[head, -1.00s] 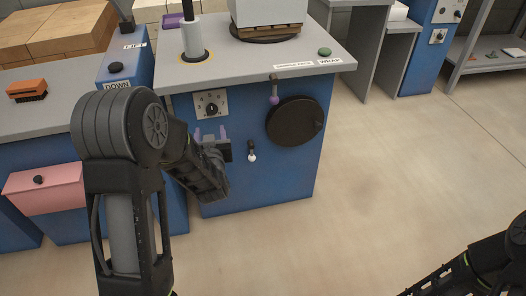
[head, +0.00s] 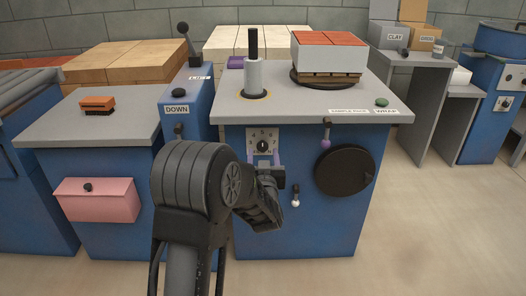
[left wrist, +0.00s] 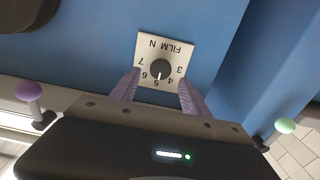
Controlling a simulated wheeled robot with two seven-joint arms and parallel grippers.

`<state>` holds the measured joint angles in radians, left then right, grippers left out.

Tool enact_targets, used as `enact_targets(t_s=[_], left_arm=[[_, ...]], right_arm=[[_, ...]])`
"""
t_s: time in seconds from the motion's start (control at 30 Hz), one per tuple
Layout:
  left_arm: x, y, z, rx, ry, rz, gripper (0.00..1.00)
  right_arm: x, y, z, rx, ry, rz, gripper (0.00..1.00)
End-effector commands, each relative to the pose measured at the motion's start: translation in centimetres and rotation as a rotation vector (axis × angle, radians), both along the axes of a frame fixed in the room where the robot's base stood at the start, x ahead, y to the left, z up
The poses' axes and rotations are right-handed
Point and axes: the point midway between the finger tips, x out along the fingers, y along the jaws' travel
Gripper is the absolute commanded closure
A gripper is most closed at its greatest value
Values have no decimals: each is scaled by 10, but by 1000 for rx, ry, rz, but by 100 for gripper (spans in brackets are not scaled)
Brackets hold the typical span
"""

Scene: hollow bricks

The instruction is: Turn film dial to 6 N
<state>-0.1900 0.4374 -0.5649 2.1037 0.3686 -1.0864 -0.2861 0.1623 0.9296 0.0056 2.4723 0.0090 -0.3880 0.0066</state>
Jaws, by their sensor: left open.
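The film dial (head: 263,146) is a black knob on a white plate on the blue cabinet's front. In the left wrist view the plate appears upside down, marked FILM N with numbers 3 to 7. The dial knob (left wrist: 160,69) has a white pointer mark that appears to be at 5. My left gripper (head: 263,158) is just in front of and below the dial. Contact with the knob is not visible. My right gripper is not in view.
A purple-tipped lever (head: 326,142) and a round black disc (head: 345,167) are right of the dial. A white-tipped lever (head: 296,200) hangs below. Floor is clear at right.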

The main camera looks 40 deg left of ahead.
Motion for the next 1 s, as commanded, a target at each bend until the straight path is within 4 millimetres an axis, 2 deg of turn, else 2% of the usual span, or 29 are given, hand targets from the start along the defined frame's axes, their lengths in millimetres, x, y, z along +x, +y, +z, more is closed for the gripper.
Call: enact_targets(t_s=[0.23,0.6,1.0], left_arm=[[27,21,-2,1,0,0,45],[33,26,0,0,1,0,45],[33,25,0,0,1,0,78]], right_arm=[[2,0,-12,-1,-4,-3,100],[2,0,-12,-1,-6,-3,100],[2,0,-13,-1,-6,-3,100]])
